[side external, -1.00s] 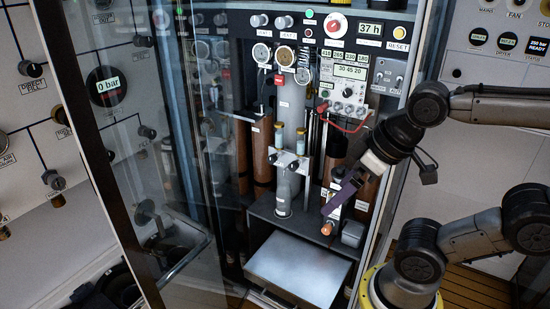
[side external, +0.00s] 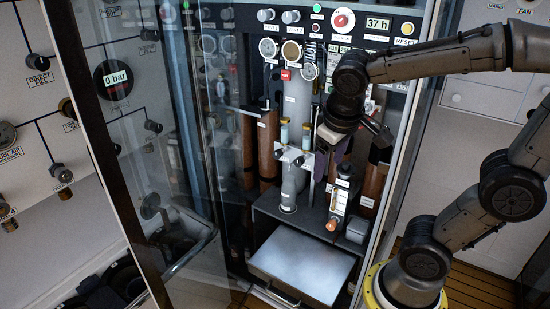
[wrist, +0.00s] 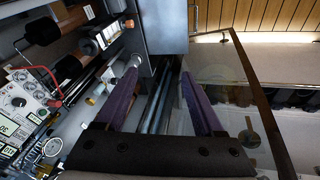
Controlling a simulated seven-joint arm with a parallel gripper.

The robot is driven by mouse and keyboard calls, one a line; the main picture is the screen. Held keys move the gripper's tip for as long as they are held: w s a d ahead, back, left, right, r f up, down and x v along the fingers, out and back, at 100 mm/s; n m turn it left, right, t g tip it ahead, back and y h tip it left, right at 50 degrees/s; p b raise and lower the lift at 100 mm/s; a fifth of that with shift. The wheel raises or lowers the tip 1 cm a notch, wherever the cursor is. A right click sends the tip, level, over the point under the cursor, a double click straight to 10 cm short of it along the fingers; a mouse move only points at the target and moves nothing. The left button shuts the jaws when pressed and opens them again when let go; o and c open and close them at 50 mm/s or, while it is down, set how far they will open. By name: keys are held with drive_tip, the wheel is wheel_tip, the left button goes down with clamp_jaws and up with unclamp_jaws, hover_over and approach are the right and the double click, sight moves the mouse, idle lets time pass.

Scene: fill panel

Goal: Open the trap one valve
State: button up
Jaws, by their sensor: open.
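Two small glass traps with pale caps (side external: 284,132) (side external: 306,134) stand on a white bracket inside the open cabinet in the side view. Dark valve knobs (side external: 278,154) (side external: 299,161) sit on the bracket just below them. I cannot read which one is trap one. My gripper (side external: 328,168) hangs just right of the bracket, its purple fingers pointing down, apart from the knobs as far as I can tell. In the wrist view my gripper (wrist: 160,69) is open, with nothing clearly between the fingers. The left finger partly hides the fittings behind it.
A glass door (side external: 160,150) stands open at the left, and the cabinet's right frame (side external: 398,170) is close to my arm. Brown cylinders (side external: 267,150) and a small labelled pump (side external: 341,197) stand near the bracket.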

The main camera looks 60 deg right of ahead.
drive_tip(key=w+d+f+m+g+h, duration=0.2)
drive_tip(key=w+d+f+h, duration=0.25)
drive_tip(key=w, duration=0.45)
drive_tip(key=w+d+f+m+g+h, duration=0.25)
drive_tip(key=w+d, duration=0.35)
drive_tip(key=w, duration=0.3)
drive_tip(key=m+t+h, duration=0.1)
drive_tip(key=t+h, duration=0.3)
drive_tip(key=h, duration=0.4)
approach(276, 156)
drive_tip(key=shift+g, duration=0.25)
drive_tip(key=d, duration=0.6)
drive_tip(key=w+d, duration=0.1)
drive_tip(key=d, duration=0.2)
drive_tip(key=shift+d, duration=0.15)
clamp_jaws()
